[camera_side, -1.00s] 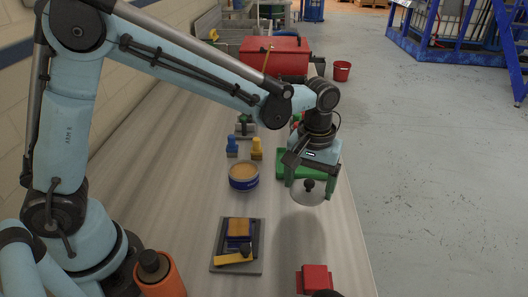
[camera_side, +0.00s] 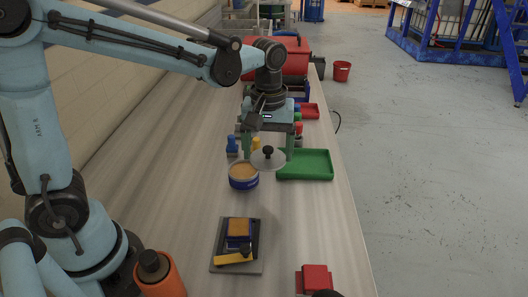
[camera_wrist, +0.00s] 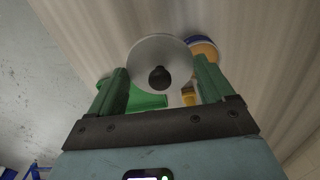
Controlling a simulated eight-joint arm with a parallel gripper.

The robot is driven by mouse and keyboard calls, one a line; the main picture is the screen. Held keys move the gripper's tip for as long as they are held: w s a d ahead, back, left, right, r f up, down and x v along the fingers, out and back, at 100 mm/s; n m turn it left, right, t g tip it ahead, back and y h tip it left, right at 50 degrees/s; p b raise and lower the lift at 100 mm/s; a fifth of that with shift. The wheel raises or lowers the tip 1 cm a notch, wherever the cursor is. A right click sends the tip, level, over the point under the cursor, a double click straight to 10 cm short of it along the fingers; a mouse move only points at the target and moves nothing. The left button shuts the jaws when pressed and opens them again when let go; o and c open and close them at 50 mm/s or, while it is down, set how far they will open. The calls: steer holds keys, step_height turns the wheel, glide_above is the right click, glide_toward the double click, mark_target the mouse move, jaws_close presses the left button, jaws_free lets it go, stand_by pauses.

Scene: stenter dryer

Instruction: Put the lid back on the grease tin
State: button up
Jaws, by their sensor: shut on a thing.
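The grease tin (camera_side: 243,182) is a round blue tin with a pale label band, standing open on the bench with tan grease showing. It also shows in the wrist view (camera_wrist: 203,46), partly behind the lid. The lid (camera_side: 259,161) is a grey disc with a black knob, knob side up; it also shows in the wrist view (camera_wrist: 150,50). My gripper (camera_side: 268,156) has its green fingers shut on the lid's rim, one at each side. The lid is held roughly level above the bench, up and to the right of the tin in the side view.
A green tray (camera_side: 318,166) lies right of the lid. Blue and yellow small items (camera_side: 232,145) stand behind the tin. A dark plate with a sponge-like block (camera_side: 226,267) lies in front, with a red block (camera_side: 317,278) at front right. The bench between is clear.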

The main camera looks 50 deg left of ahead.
steer(key=s+a+n, duration=0.1)
steer(key=a+n, duration=0.1)
steer(key=a, duration=0.6)
steer(key=shift+d+f, duration=0.15)
steer(key=shift+f, duration=3)
steer(key=shift+f, duration=0.15)
steer(key=o, duration=0.9)
step_height(320, 180, up, 7)
stand_by(0.3)
